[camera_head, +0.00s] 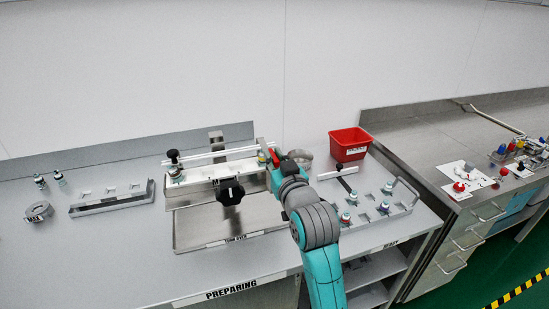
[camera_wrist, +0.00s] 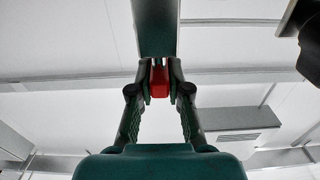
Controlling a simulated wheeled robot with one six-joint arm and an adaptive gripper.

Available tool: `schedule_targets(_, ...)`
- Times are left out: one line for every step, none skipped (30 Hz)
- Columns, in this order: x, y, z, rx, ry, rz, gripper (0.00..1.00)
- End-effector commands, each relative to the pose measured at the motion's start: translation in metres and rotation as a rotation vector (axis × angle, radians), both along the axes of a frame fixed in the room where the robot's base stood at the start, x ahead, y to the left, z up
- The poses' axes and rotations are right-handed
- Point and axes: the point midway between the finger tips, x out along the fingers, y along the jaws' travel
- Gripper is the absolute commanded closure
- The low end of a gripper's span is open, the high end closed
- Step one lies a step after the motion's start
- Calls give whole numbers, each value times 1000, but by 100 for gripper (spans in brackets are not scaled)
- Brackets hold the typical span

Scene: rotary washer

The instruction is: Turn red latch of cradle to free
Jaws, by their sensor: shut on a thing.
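The cradle (camera_head: 222,171) is a pale bar frame with a black knob (camera_head: 230,192) in front, standing over a steel tray on the bench. The red latch (camera_wrist: 159,80) shows in the wrist view between my two fingertips. My gripper (camera_wrist: 159,84) is shut on it, with a finger touching each side. In the head view a bit of red (camera_head: 275,152) shows at the cradle's right end, by my gripper. My arm hides part of that end. The latch's exact angle cannot be told.
A red bin (camera_head: 350,144) stands behind right. A rack (camera_head: 384,206) with several vials is right of my arm. A second bench (camera_head: 420,150) stands further right. The bench front is clear.

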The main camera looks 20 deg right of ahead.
Motion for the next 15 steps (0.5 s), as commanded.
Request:
schedule_targets(0,0,0,0,0,5,100)
schedule_targets(0,-1,0,0,0,9,100)
schedule_targets(0,-1,0,1,0,18,100)
schedule_targets(0,-1,0,1,0,25,100)
schedule_targets(0,-1,0,1,0,34,100)
schedule_targets(0,-1,0,1,0,48,100)
schedule_targets(0,-1,0,1,0,60,100)
schedule_targets(0,-2,0,2,0,73,100)
schedule_targets(0,-2,0,1,0,92,100)
schedule_targets(0,-2,0,2,-1,108,100)
schedule_targets(0,-2,0,2,-1,125,100)
schedule_targets(0,-2,0,1,-1,149,100)
schedule_targets(0,-2,0,1,-1,168,100)
schedule_targets(0,-3,0,2,-1,188,100)
schedule_targets(0,-2,0,2,-1,216,100)
